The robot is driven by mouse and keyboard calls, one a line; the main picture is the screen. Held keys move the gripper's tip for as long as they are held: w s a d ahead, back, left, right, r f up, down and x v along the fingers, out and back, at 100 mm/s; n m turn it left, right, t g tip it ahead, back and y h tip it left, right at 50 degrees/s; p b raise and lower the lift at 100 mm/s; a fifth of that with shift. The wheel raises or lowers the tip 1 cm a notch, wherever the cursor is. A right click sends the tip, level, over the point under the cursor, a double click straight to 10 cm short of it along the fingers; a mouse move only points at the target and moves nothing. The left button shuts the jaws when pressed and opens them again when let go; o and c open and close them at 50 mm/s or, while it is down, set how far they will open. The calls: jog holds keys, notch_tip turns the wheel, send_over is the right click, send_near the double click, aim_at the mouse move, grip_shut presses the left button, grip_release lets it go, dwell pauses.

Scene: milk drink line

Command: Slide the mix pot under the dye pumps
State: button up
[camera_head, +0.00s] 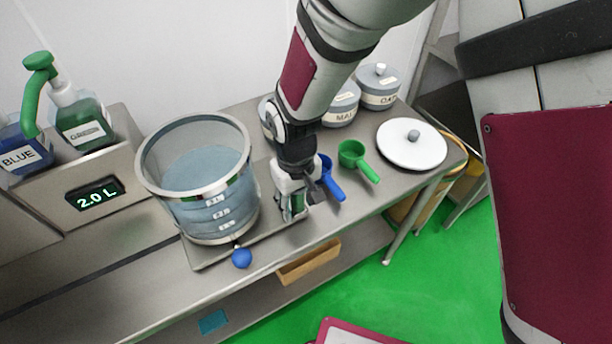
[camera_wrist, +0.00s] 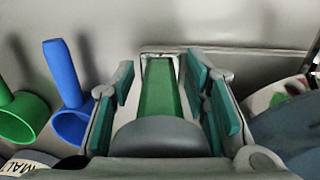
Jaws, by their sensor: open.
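The mix pot (camera_head: 200,205) is a clear vessel with metal rims, holding pale blue liquid. It stands upright on a flat metal plate (camera_head: 207,257) on the bench, right of the dye pumps. The blue pump (camera_head: 22,158) is partly cut off by the frame; the green pump (camera_head: 80,118) stands beside it. My gripper (camera_head: 294,210) is low over the plate's right end, just right of the pot. Its fingers (camera_wrist: 165,95) are open around a green bar (camera_wrist: 160,88); I cannot tell whether they touch it. A bluish shape at the wrist view's right may be the pot.
A pump stand shows "2.0 L" (camera_head: 95,195). A blue scoop (camera_head: 330,180) and green scoop (camera_head: 357,160) lie right of my gripper, near lidded jars (camera_head: 380,88) and a white lid (camera_head: 411,145). A blue knob (camera_head: 242,258) sticks out at the front. The bench left of the plate is clear.

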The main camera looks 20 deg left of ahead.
aim_at(198, 259)
grip_shut()
jog(key=s+a+p, duration=0.2)
jog(key=s+a, duration=0.3)
jog(key=s+a+p, duration=0.2)
jog(key=s+a, duration=0.3)
jog(key=s, duration=0.1)
jog(key=s+a+p, duration=0.2)
jog(key=s+a, duration=0.2)
jog(key=s, duration=0.2)
jog(key=shift+s+a, duration=0.2)
jog(key=shift+a, duration=0.2)
grip_release()
jog(key=shift+r, duration=0.1)
notch_tip(198, 259, up, 12)
